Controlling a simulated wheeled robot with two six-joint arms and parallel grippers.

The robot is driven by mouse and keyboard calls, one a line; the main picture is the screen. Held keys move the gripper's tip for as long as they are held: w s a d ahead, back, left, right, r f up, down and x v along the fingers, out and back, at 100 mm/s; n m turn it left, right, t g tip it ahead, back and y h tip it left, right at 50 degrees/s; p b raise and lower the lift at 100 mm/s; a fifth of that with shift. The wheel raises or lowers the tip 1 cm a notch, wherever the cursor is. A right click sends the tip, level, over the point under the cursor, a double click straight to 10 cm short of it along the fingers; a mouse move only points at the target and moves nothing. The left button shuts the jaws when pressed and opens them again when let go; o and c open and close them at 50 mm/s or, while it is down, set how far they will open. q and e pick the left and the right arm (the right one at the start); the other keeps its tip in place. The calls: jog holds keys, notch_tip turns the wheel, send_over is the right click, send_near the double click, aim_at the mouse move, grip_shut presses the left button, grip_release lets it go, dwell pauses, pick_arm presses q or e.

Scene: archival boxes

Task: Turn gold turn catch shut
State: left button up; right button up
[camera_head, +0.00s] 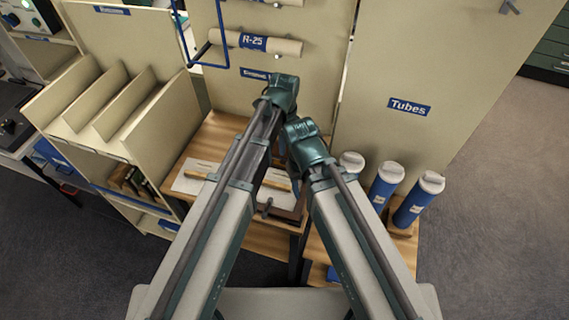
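I cannot make out a gold turn catch; it may be hidden behind my arms or too small to tell. My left arm reaches up the middle of the view and ends in a green wrist, with my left gripper (280,92) in front of the beige back panel. Its fingers do not show clearly. My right arm ends lower, just right of it, and its green wrist hides the gripper. A wooden bench (213,138) lies below, with a pale board (187,184) and a second pale board (270,197) on it, each bearing a thin tan piece.
A beige divided rack (160,120) stands left. A rolled tube labelled R-25 (277,45) hangs on the panel, with a blue wire frame beside it. Blue tubes with white caps (384,187) stand at right below a "Tubes" sign (409,107).

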pick_arm(q)
notch_tip(320, 180, down, 8)
jog(key=b, duration=0.6)
jog(key=shift+r+b, duration=0.15)
jog(key=shift+b, duration=0.2)
pick_arm(e)
notch_tip(320, 180, down, 8)
jog(key=shift+r, duration=0.1)
pick_arm(q)
jog(key=shift+c, duration=0.2)
pick_arm(e)
jog(key=shift+r, duration=0.1)
pick_arm(q)
grip_shut()
